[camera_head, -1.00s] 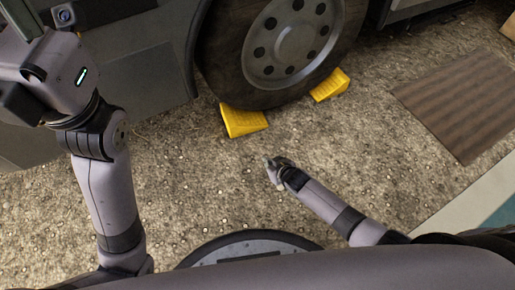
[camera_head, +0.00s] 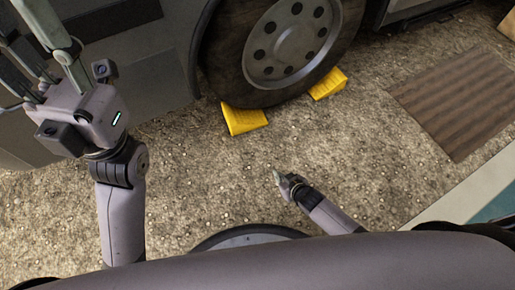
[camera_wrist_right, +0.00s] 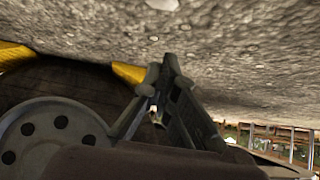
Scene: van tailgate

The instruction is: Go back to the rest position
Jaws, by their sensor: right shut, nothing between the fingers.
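My right gripper (camera_head: 278,178) is shut and empty, over the gravel in front of the wheel. It also shows in the right wrist view (camera_wrist_right: 163,78), its fingers together with nothing between them. My left arm rises along the left side of the head view. Its gripper (camera_head: 45,25) is at the top left corner, partly cut off by the frame's edge, and its fingers do not show clearly.
A large wheel (camera_head: 285,45) of the vehicle rests on the gravel (camera_head: 190,190). Two yellow chocks, a left one (camera_head: 244,118) and a right one (camera_head: 328,84), sit against it. A brown ribbed mat (camera_head: 455,105) lies at the right. Gravel between is clear.

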